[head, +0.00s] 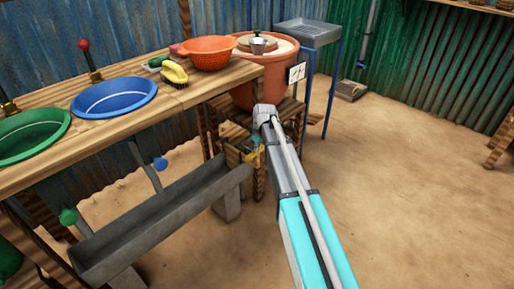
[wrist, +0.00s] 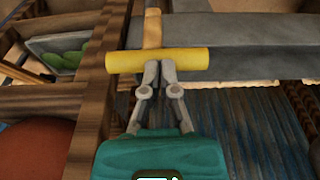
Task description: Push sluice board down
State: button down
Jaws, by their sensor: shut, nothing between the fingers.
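The sluice board (wrist: 153,28) is a light wooden strip with a yellow crossbar handle (wrist: 185,60), seen in the wrist view at the end of the grey trough (wrist: 225,30). In the head view the trough (head: 160,215) runs below the bench, and a bit of yellow shows at its far end, mostly hidden by my arm. My gripper (wrist: 152,70) is shut and empty. Its fingertips meet the middle of the yellow handle in the picture; I cannot tell whether they press on it. In the head view my gripper (head: 250,152) is small and partly hidden.
A wooden bench (head: 160,100) holds a green basin (head: 30,135), a blue basin (head: 115,97), an orange colander (head: 208,52) and a brush (head: 174,73). An orange tub (head: 275,75) stands behind my gripper. Wooden posts flank the trough end. Sandy floor on the right is open.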

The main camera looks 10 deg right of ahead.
notch_tip(320, 180, up, 13)
jog(key=s+d+p, duration=0.1)
jog(key=p, duration=1.2)
jog(key=shift+s+d+r, duration=0.2)
jog(key=shift+s+d, duration=0.05)
jog(key=shift+s, duration=0.15)
jog(key=s+m+g+h, duration=0.15)
jog(key=s+m, duration=0.55)
jog(key=s, duration=1.9)
notch_tip(320, 180, up, 27)
jog(key=p, duration=2.7)
jog(key=shift+s+a+r+p, duration=0.2)
jog(key=shift+s+a+p, duration=0.1)
jog(key=shift+s+a, duration=0.15)
